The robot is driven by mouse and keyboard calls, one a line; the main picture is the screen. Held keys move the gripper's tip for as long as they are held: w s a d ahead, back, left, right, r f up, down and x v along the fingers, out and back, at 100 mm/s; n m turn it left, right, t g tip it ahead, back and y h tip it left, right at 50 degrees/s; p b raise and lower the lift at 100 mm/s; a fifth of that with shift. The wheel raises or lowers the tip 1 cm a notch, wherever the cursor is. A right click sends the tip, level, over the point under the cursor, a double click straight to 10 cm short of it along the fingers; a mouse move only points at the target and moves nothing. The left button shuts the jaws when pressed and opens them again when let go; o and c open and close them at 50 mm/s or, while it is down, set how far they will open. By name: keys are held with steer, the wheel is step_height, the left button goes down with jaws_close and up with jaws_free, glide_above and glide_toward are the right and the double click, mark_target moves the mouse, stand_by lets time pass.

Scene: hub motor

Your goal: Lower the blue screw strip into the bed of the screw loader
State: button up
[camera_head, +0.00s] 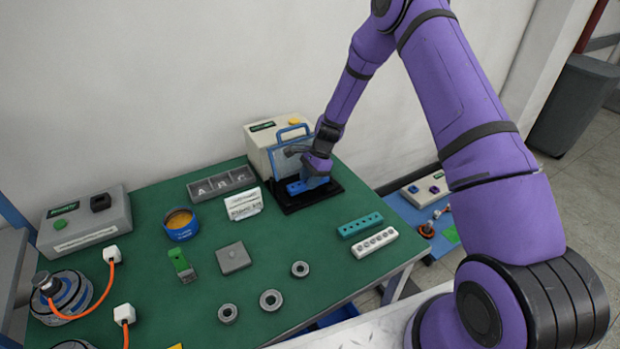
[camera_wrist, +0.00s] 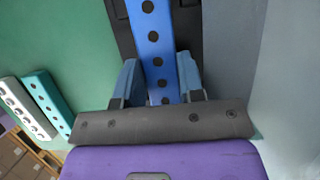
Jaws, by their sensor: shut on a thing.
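The blue screw strip (camera_wrist: 152,45) runs up the middle of the wrist view, with a row of dark holes along its top. My gripper (camera_wrist: 160,85) is shut on it, one blue finger on each side. In the head view my gripper (camera_head: 316,178) is at the screw loader (camera_head: 262,140), a pale box with a clear blue-handled cover standing up. The strip (camera_head: 294,188) shows there over the loader's black bed (camera_head: 298,204). I cannot tell whether the strip touches the bed.
A teal strip (camera_head: 360,225) and a white strip (camera_head: 374,243) lie to the right on the green table (camera_head: 300,240). A small white sign (camera_head: 243,204) stands just left of the bed. A grey tray marked A B C (camera_head: 221,183) lies further left. The wall is close behind.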

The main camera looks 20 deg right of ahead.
steer(key=shift+x, duration=0.8)
steer(key=o, duration=1.1)
steer(key=shift+d, duration=0.25)
steer(key=shift+w+r, duration=0.1)
steer(key=shift+w+d+r, duration=0.1)
steer(key=shift+r, duration=0.2)
steer(key=v, duration=1)
steer(key=shift+d+r, duration=0.15)
steer(key=shift+r, duration=0.35)
steer(key=shift+s, duration=0.25)
